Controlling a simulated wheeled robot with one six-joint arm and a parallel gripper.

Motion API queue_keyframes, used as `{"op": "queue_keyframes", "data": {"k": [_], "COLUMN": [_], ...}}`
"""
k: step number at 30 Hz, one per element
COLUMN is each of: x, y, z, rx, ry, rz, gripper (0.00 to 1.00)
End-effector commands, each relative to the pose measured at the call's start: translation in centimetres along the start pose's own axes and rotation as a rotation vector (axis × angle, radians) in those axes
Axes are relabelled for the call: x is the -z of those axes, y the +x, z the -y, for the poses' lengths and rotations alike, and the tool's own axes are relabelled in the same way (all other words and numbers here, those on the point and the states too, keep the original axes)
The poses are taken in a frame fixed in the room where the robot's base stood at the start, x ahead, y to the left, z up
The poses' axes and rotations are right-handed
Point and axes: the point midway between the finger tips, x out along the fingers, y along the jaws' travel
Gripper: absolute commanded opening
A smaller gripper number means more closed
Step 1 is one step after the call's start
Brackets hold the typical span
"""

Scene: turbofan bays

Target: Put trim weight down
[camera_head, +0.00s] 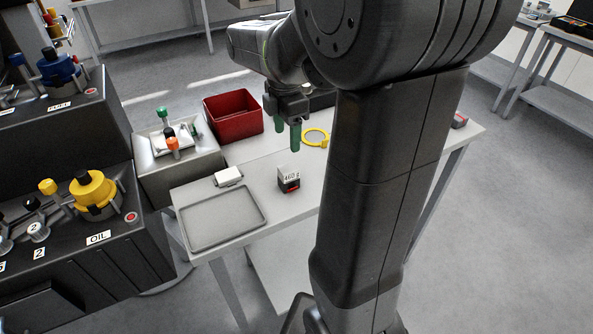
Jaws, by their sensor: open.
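A small dark block with a white face marked "460 g" and a red lower part (289,180) stands on the light table (262,175); it looks like the trim weight. My gripper (287,138) has two green fingers pointing down, parted and with nothing between them. In the picture it is above and behind the block, apart from it. My own arm hides part of the table to the right.
A grey tray (222,218) lies at the table's front left, with a white block (228,177) behind it. A red bin (233,113) and a yellow ring (316,138) are farther back. Black consoles with a yellow OIL cap (94,192) stand left.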

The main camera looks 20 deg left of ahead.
Motion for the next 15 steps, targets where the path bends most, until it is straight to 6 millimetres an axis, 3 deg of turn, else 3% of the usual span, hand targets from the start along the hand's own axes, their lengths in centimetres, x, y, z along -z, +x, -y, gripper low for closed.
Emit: {"op": "queue_keyframes", "data": {"k": [9,15], "x": [0.0,0.0], "y": [6.2,8.0], "z": [0.2,0.1], "rx": [0.008,0.004], "ry": [0.001,0.001], "rz": [-0.002,-0.003], "gripper": [0.60,0.60]}}
